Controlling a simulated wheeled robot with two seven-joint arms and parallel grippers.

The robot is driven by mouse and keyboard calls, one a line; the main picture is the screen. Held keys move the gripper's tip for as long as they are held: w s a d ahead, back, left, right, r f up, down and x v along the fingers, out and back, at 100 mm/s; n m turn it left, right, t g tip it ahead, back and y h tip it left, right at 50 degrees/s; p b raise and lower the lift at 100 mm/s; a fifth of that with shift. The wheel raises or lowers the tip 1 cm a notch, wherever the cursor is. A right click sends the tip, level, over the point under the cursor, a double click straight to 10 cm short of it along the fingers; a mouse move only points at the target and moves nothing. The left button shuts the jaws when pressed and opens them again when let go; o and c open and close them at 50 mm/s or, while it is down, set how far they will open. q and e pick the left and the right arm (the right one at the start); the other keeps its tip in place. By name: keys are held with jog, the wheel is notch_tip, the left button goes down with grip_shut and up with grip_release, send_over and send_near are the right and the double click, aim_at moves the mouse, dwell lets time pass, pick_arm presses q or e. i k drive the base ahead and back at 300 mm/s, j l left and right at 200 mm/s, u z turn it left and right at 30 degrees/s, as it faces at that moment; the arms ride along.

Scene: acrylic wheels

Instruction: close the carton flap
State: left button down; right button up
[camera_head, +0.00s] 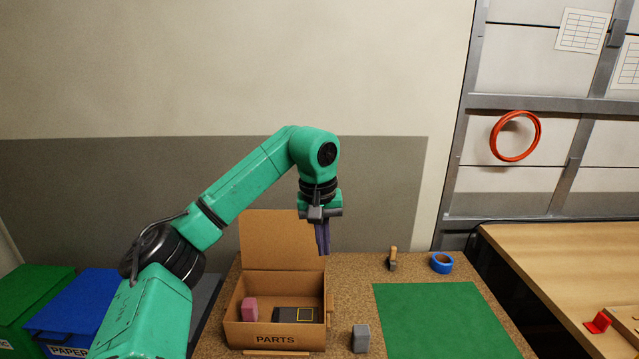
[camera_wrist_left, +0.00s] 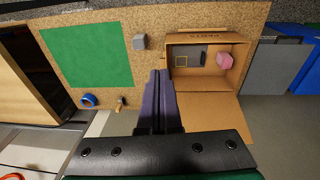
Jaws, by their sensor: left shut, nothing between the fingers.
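The carton (camera_head: 275,338), marked PARTS, stands on the cork-coloured table top. Its flap (camera_head: 283,238) stands up at the back edge, so the carton is open. A pink block (camera_head: 249,309) and a dark item with a yellow square (camera_head: 296,315) lie inside. My left gripper (camera_head: 323,252) is shut and empty, pointing down above the back right of the carton, beside the flap's right edge. In the left wrist view the carton (camera_wrist_left: 195,40) and flap (camera_wrist_left: 208,106) lie right of the shut fingers (camera_wrist_left: 158,75). My right gripper is not in view.
A grey block (camera_head: 361,338) stands right of the carton. A green mat (camera_head: 440,315) covers the table's right part. A blue tape roll (camera_head: 441,262) and a small wooden-handled tool (camera_head: 392,259) lie behind it. Green (camera_head: 35,300) and blue (camera_head: 78,307) bins stand left.

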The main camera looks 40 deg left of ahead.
aim_at(270, 240)
jog(key=i+j, duration=1)
jog(key=j, duration=0.2)
